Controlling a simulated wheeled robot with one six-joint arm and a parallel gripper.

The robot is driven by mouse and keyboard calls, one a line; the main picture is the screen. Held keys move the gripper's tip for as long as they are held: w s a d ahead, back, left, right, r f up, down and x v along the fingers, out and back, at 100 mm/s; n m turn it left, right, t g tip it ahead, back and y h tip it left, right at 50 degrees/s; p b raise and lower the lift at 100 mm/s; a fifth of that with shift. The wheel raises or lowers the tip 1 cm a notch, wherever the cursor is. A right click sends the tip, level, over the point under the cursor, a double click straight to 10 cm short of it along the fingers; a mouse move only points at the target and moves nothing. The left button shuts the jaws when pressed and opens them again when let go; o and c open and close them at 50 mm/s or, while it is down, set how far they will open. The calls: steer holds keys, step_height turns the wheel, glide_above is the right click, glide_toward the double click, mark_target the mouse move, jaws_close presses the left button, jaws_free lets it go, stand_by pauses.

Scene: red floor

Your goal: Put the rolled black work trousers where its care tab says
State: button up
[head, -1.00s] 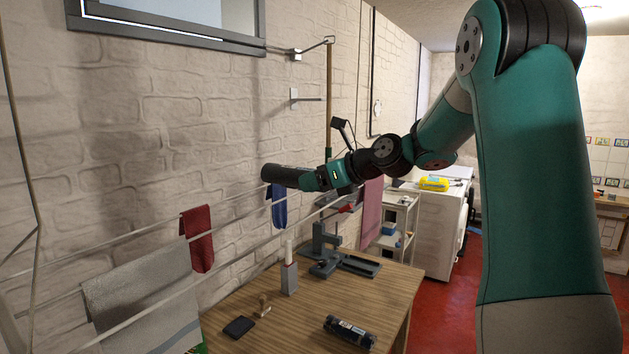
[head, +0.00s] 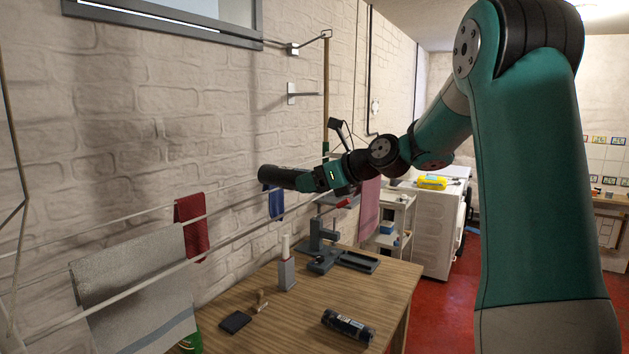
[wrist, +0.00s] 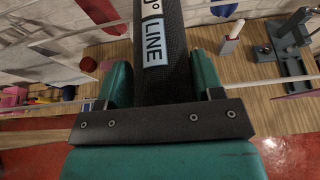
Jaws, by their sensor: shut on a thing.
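My gripper (head: 318,179) is shut on the rolled black work trousers (head: 277,177). It holds the dark roll in the air near the brick wall, above the drying lines and the wooden table. In the wrist view the roll (wrist: 161,90) lies between the two green fingers (wrist: 160,78). Its pale blue care tab (wrist: 154,40) faces the camera. The tab reads "LINE" with a partly cut-off degree figure above it. The drying lines (head: 120,233) run along the wall at the left, below the roll.
A grey towel (head: 135,285), a red cloth (head: 191,222) and a blue cloth (head: 276,203) hang on the lines. Another dark roll (head: 348,326) lies on the wooden table (head: 300,310), near a grey press-like stand (head: 322,250). A white machine (head: 435,225) stands farther back. Red floor shows at right.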

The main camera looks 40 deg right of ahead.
steer(key=shift+f, duration=0.45)
steer(key=o, duration=1.2)
steer(key=shift+f, duration=0.1)
steer(key=shift+c, duration=0.2)
steer(key=b+v, duration=0.3)
steer(key=v, duration=1.4)
steer(key=shift+r, duration=0.2)
steer(key=shift+s, duration=0.15)
